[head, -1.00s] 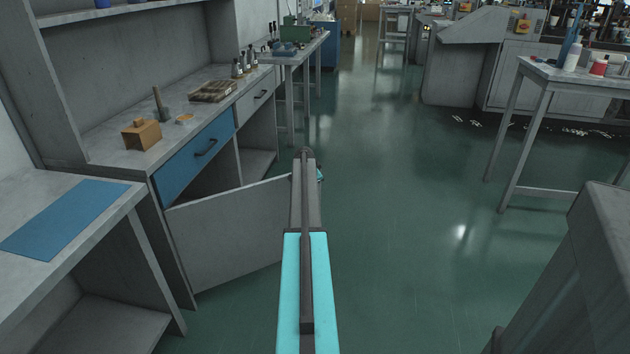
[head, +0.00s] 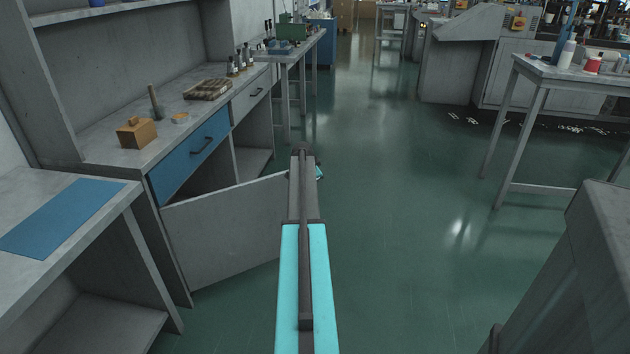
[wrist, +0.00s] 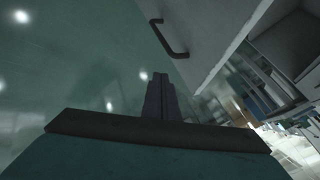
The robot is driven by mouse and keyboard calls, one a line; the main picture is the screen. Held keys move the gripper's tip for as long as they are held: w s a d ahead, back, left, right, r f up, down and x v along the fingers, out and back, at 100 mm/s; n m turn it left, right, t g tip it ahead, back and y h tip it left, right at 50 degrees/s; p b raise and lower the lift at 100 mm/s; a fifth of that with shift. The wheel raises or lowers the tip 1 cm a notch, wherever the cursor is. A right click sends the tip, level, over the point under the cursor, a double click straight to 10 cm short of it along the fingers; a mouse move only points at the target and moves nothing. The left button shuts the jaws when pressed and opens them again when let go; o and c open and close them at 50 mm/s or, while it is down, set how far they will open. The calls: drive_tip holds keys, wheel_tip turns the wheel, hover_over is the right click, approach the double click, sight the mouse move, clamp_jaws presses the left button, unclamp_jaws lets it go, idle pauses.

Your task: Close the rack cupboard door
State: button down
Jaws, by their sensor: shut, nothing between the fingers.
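The grey cupboard door (head: 225,235) under the blue drawer stands open in the head view, swung out into the aisle. My arm covers its free edge. In the wrist view a light panel (wrist: 205,30), which looks like this door, carries a dark bar handle (wrist: 170,40). My gripper (wrist: 160,80) shows there with its fingers together and nothing between them. It appears below the handle, apart from it in the picture; I cannot tell the distance. In the head view my fingers are hidden behind the arm.
The blue drawer (head: 190,155) is shut above the open cupboard. A wooden block (head: 136,132) and a tray (head: 208,89) lie on the counter. A bench with a blue mat (head: 62,215) stands at the near left. The green floor (head: 400,230) right of the arm is clear.

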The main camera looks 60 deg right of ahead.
drive_tip(key=shift+v, duration=2.2)
drive_tip(key=shift+s, duration=0.1)
